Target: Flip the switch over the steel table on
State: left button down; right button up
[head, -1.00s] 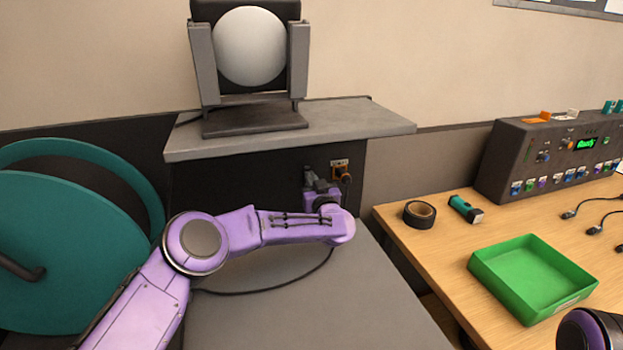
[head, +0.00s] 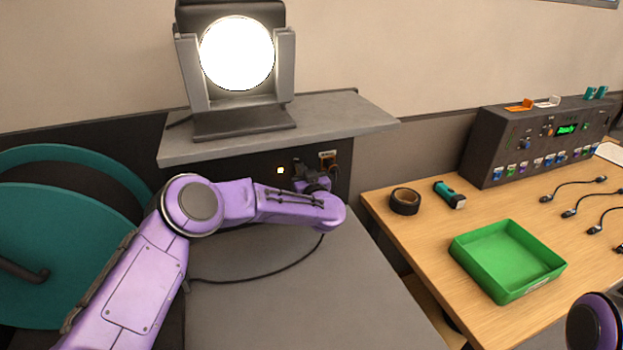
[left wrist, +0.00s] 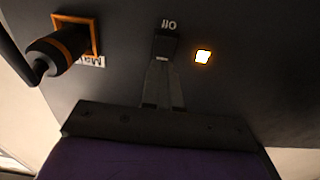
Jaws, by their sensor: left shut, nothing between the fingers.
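The switch (left wrist: 167,45) is a small dark rocker under an "I/O" style label on the dark panel (left wrist: 255,90), seen in the left wrist view. A small square light (left wrist: 202,57) beside it glows warm white, and it also shows in the head view (head: 280,170). My left gripper (left wrist: 165,67) is shut and empty, its fingertips at the lower edge of the switch; I cannot tell whether they touch. They partly hide the switch. In the head view my left gripper (head: 299,170) is at the panel above the grey steel table (head: 290,300). My right gripper is out of view.
A lit lamp (head: 237,54) stands on the grey shelf (head: 345,118) above the panel. An orange-framed socket (left wrist: 92,38) with a plug (left wrist: 58,52) is left of the switch in the wrist view. The wooden desk (head: 420,240) at right holds a green tray (head: 507,290).

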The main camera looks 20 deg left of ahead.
pick_arm(q)
jog(key=r+b+v, duration=0.2)
jog(key=v, duration=1)
jog(key=shift+s+d+r, duration=0.2)
jog(key=shift+d+r, duration=0.1)
jog(key=shift+d, duration=0.1)
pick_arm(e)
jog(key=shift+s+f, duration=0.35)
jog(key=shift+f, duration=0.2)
pick_arm(q)
jog(key=shift+w, duration=0.1)
